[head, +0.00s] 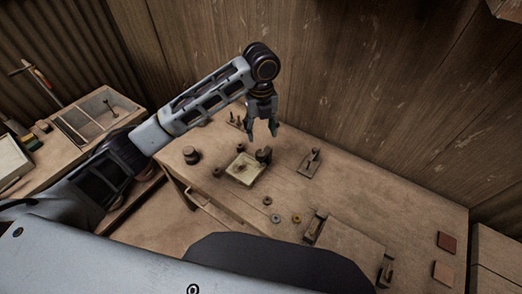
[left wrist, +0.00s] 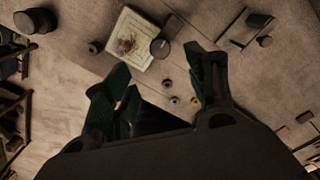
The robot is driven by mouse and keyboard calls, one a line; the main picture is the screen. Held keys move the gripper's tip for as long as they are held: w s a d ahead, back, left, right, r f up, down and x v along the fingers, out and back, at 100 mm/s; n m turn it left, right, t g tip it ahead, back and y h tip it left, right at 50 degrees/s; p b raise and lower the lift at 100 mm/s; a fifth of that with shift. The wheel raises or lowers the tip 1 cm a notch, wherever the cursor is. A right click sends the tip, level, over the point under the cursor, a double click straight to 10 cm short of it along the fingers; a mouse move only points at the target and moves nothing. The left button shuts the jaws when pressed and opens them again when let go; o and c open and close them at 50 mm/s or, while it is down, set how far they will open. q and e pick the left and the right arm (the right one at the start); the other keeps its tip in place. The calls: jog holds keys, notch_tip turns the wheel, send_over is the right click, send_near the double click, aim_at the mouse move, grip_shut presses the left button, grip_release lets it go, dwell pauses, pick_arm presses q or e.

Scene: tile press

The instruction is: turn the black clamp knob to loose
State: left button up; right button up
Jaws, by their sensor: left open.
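A black round knob (head: 264,154) stands at the back right edge of a pale square plate (head: 240,174) on the wooden table. I take it to be the clamp knob. In the left wrist view the knob (left wrist: 160,47) shows as a dark cylinder beside the pale plate (left wrist: 128,24), which has a brownish patch. Its setting cannot be read. My left gripper (head: 262,134) hangs fingers down above and behind the knob, apart from it, open and empty. Its spread fingers also show in the left wrist view (left wrist: 158,68). My right gripper is not in view.
A dark jar (head: 191,155) stands left of the plate. A small lever fixture (head: 311,162) is to its right. Small rings (head: 276,218) lie in front. A wooden block fixture (head: 345,243) and reddish tiles (head: 446,242) lie front right. A wooden wall (head: 370,90) closes the back.

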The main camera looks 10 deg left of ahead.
aim_at(261, 152)
pick_arm(q)
notch_tip(261, 152, down, 10)
jog(key=shift+r+p, duration=0.15)
jog(key=shift+p, duration=0.65)
jog(key=shift+f, duration=0.7)
jog(key=c, duration=1)
